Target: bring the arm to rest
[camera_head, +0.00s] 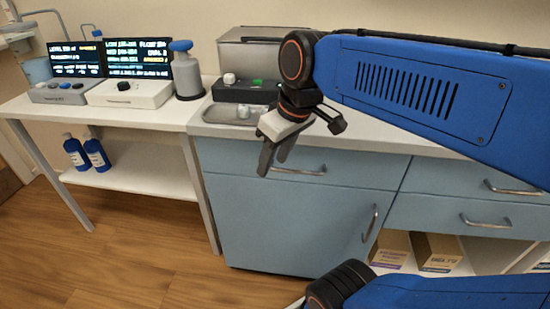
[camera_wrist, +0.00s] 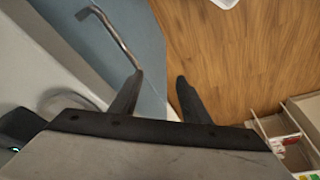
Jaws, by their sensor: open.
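My gripper (camera_head: 272,160) hangs from my blue arm, fingers pointing down, in front of the light blue cabinet (camera_head: 290,225) and near the counter's front edge. In the wrist view my gripper (camera_wrist: 160,88) shows two dark fingers set apart with nothing between them. Beyond the fingertips are the wooden floor (camera_wrist: 235,60) and the cabinet front with a metal handle (camera_wrist: 112,35). My blue arm covers part of the counter on the right in the head view.
A metal tray (camera_head: 218,113) and a black device (camera_head: 245,92) stand on the counter behind my gripper. A white bench (camera_head: 135,115) at left holds instruments, screens and a grey bottle (camera_head: 187,75). Cardboard boxes (camera_head: 437,252) sit under the counter. The floor at front left is clear.

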